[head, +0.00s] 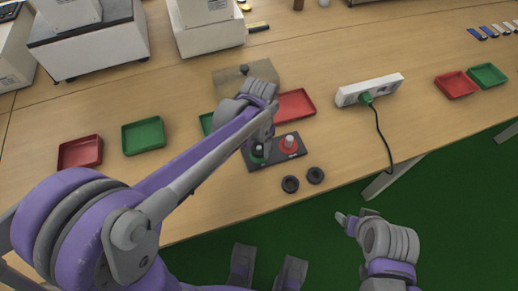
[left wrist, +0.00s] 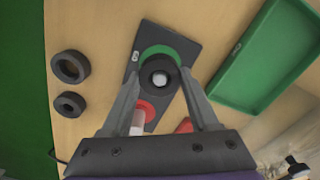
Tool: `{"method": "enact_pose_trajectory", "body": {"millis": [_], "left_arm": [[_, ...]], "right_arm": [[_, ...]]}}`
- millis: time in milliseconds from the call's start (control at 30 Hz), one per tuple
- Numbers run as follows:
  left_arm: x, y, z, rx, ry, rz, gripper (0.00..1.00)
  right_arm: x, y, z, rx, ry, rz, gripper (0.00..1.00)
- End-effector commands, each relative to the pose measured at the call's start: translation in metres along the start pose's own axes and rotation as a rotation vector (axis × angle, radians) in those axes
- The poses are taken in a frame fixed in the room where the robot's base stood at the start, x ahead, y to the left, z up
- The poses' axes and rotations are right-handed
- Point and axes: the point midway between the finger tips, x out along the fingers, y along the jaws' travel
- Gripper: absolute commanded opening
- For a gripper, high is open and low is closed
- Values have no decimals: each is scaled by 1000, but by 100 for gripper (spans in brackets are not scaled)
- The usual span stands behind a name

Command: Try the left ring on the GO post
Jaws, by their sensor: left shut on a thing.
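The dark gauge plate (head: 276,163) lies on the table with a green disc on its left and a red disc (head: 288,146) on its right, each with a pale post. My left gripper (left wrist: 160,76) is shut on a black ring (left wrist: 159,70) over the green disc (left wrist: 172,50). The pale top of the green-side post (left wrist: 159,80) shows inside the ring's hole; how far down the ring sits cannot be told. In the head view my left gripper (head: 261,150) largely hides the ring. My right gripper (head: 352,218) hangs off the table's front edge, its opening unclear.
Two more black rings (head: 290,184) (head: 315,175) lie in front of the plate. A red tray (head: 295,105) stands behind it, with a green tray partly hidden by my arm. A power strip (head: 370,89) with a cable is to the right. Other trays stand left and right.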

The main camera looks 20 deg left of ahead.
Motion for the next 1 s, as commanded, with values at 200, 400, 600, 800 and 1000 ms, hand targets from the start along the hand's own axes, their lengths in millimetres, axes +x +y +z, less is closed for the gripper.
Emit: {"method": "enact_pose_trajectory", "body": {"millis": [200,400,600,800,1000], "left_arm": [[-13,0,0,0,0,0,7],[-23,0,0,0,0,0,7],[-33,0,0,0,0,0,7],[-43,0,0,0,0,0,7],[-52,0,0,0,0,0,7]], "right_arm": [[-9,0,-5,0,3,0,76],[-15,0,-9,0,6,0,76],[-22,0,-13,0,8,0,76],[-28,0,-18,0,11,0,76],[-34,0,-22,0,13,0,76]]}}
